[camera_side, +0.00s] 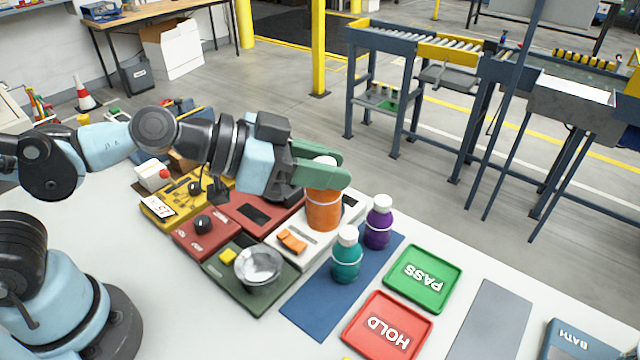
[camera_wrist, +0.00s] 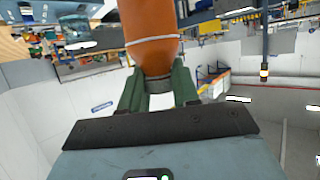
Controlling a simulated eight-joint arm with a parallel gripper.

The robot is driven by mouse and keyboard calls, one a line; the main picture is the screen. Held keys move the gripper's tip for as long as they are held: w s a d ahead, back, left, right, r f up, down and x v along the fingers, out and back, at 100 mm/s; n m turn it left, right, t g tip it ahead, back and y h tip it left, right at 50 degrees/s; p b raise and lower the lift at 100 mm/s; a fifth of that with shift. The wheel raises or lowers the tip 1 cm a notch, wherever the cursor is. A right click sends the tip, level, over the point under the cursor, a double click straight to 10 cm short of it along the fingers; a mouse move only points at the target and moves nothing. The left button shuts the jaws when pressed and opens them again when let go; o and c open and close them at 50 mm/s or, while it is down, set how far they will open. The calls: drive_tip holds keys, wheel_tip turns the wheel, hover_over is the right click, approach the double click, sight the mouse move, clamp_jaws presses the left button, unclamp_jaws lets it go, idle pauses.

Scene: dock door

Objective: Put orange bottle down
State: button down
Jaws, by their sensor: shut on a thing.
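The orange bottle (camera_side: 323,208) with a white cap is in my gripper (camera_side: 325,176), whose green fingers close around its upper part. It looks upright in the side view, and I cannot tell whether its base touches the white panel behind it. In the wrist view the orange bottle (camera_wrist: 150,25) fills the top middle, between the green fingers of my gripper (camera_wrist: 158,85). A teal bottle (camera_side: 346,262) and a purple bottle (camera_side: 379,228) stand on the blue mat (camera_side: 318,307), to the right of the orange one.
A green PASS tray (camera_side: 423,302) and a red HOLD tray (camera_side: 362,340) lie right of the mat. A metal bowl (camera_side: 259,268) sits on a dark green panel (camera_side: 222,272). The near-left part of the blue mat is bare. A grey pad (camera_side: 490,322) lies empty at right.

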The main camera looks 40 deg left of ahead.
drive_tip(key=s+d+f+m+g+h, duration=0.2)
drive_tip(key=s+d+m+g+h, duration=0.3)
drive_tip(key=s+d, duration=0.95)
drive_tip(key=shift+m+g+y, duration=0.4)
drive_tip(key=shift+m+g, duration=0.2)
drive_tip(key=shift+m, duration=0.1)
drive_tip(key=shift+w+a+f, duration=0.1)
drive_tip(key=shift+w+f, duration=1.65)
drive_tip(key=shift+w, duration=0.3)
drive_tip(key=shift+w+a+f, duration=0.1)
drive_tip(key=shift+w+f, duration=1.7)
drive_tip(key=shift+w, duration=0.2)
drive_tip(key=shift+w+a+f, duration=0.1)
drive_tip(key=shift+w+f, duration=1.65)
drive_tip(key=shift+w, duration=0.3)
drive_tip(key=c, duration=0.8)
unclamp_jaws()
